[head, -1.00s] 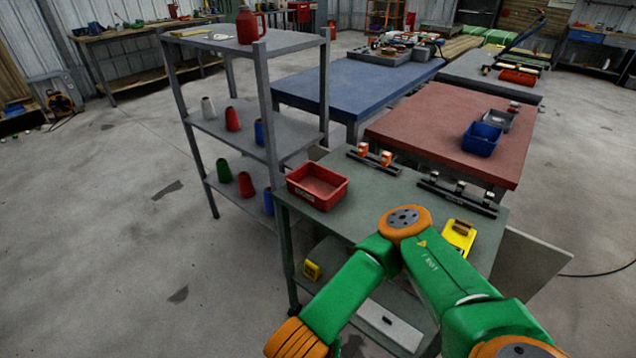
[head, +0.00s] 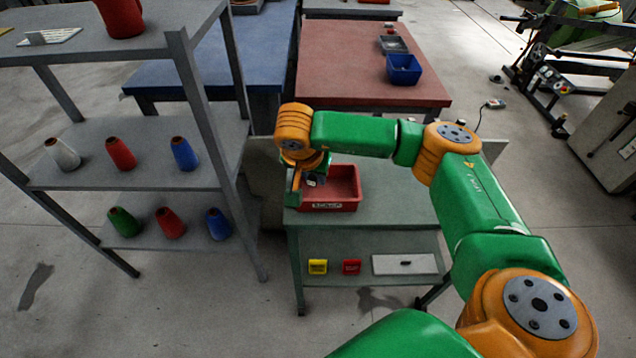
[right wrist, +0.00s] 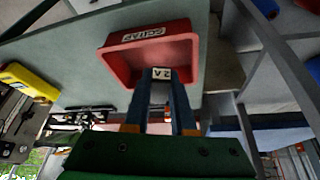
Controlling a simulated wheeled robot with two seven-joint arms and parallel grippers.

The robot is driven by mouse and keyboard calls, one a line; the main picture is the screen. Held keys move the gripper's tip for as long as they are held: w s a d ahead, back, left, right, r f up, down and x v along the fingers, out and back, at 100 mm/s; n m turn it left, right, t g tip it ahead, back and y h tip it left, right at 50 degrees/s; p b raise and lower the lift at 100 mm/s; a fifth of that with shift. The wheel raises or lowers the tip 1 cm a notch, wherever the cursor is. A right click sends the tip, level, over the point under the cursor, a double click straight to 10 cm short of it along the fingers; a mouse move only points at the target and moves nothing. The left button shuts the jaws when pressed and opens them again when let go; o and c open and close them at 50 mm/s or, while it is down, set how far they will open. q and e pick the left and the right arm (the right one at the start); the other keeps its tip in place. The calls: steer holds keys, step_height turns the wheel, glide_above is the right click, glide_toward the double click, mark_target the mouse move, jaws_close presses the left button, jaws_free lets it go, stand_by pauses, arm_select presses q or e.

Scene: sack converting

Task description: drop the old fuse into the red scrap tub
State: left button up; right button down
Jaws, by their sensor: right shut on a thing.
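The red scrap tub (head: 345,190) stands on the green cart top, its white label facing me. It also shows in the right wrist view (right wrist: 112,62). My right gripper (head: 300,190) is at the tub's left side, seeming slightly above its rim. In the right wrist view, its two blue fingers (right wrist: 160,90) are shut on the old fuse (right wrist: 161,74), a small pale piece marked "2 A". The fuse overlaps the tub's side in that view; I cannot tell whether it is over the opening. My left gripper is not in view.
A grey rack (head: 150,170) with several cones stands close left of the cart. My right arm hides part of the cart top (head: 400,205). A red table (head: 340,50) is behind.

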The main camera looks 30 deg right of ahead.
steer(key=w+d+r, duration=0.3)
steer(key=d+r, duration=0.1)
steer(key=d, duration=0.3)
arm_select(q)
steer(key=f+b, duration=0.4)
steer(key=b, duration=0.1)
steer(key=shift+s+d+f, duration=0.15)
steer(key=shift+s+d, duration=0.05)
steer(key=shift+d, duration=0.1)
arm_select(e)
steer(key=f, duration=0.5)
steer(key=shift+a+f, duration=0.1)
steer(key=shift+a, duration=0.1)
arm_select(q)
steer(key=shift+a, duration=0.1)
arm_select(e)
steer(key=c, duration=0.7)
jaws_free()
steer(key=shift+o, duration=0.2)
arm_select(q)
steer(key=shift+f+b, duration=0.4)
steer(key=shift+b, duration=0.05)
arm_select(e)
steer(key=v, duration=0.7)
